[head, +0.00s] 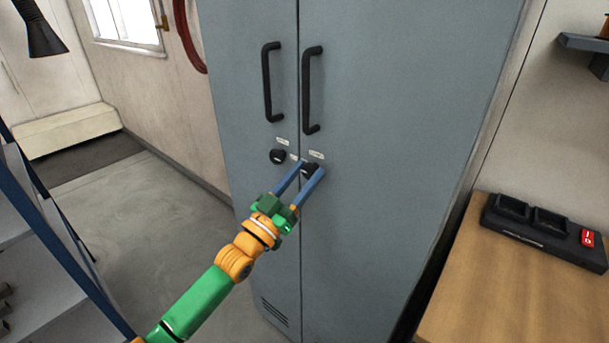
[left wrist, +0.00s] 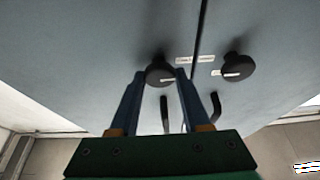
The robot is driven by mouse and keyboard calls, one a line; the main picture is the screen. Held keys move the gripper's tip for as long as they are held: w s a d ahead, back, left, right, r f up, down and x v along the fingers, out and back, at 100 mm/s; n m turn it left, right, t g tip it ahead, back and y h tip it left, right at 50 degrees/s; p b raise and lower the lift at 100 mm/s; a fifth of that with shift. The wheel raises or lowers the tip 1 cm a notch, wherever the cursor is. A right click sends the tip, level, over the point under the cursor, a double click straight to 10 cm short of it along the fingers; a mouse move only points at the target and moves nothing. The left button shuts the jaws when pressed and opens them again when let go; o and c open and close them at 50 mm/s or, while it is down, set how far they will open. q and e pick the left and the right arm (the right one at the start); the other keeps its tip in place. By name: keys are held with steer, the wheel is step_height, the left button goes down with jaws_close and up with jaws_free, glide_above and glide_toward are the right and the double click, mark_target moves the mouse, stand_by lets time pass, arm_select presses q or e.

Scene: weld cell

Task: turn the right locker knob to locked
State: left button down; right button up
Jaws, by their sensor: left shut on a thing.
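The grey locker (head: 400,110) has two doors, each with a black handle and a round black knob under a small white label. The right locker knob (head: 307,168) is on the right door, partly hidden by my left gripper (head: 312,170). The two blue fingers are shut on this knob, one on each side. In the left wrist view, which is turned over, the right knob (left wrist: 159,72) sits between the fingertips (left wrist: 160,76). A pale mark shows on its face near the lower edge. The label wording is too small to read. My right gripper is out of view.
The left knob (head: 277,156) is close beside the gripped one. The door handles, left (head: 268,85) and right (head: 308,90), stand out above. Blue-edged shelving (head: 60,245) is at left.

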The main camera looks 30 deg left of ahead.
arm_select(q)
steer(key=shift+m+h, duration=0.4)
steer(key=m+h, duration=0.1)
steer(key=m, duration=0.1)
steer(key=m+b, duration=0.1)
steer(key=m, duration=0.1)
steer(key=shift+f+g+h, duration=0.1)
steer(key=shift+g+h, duration=0.2)
steer(key=shift+h, duration=0.1)
steer(key=m+h, duration=0.1)
steer(key=m, duration=0.1)
steer(key=shift+a+m+g, duration=0.1)
steer(key=shift+m+g, duration=0.3)
steer(key=m+g+h, duration=0.1)
steer(key=m, duration=0.2)
steer(key=shift+m+h, duration=0.3)
steer(key=shift+h, duration=0.1)
steer(key=m, duration=0.1)
steer(key=m+g+p, duration=0.1)
steer(key=m, duration=0.1)
steer(key=m+h, duration=0.1)
steer(key=m, duration=0.1)
steer(key=shift+r+g, duration=0.25)
steer(key=shift+g, duration=0.15)
steer(key=m+g+p, duration=0.1)
steer(key=m, duration=0.3)
steer(key=shift+p, duration=0.4)
steer(key=shift+m+g+p, duration=0.45)
steer(key=shift+m+g, duration=0.25)
steer(key=shift+m, duration=0.4)
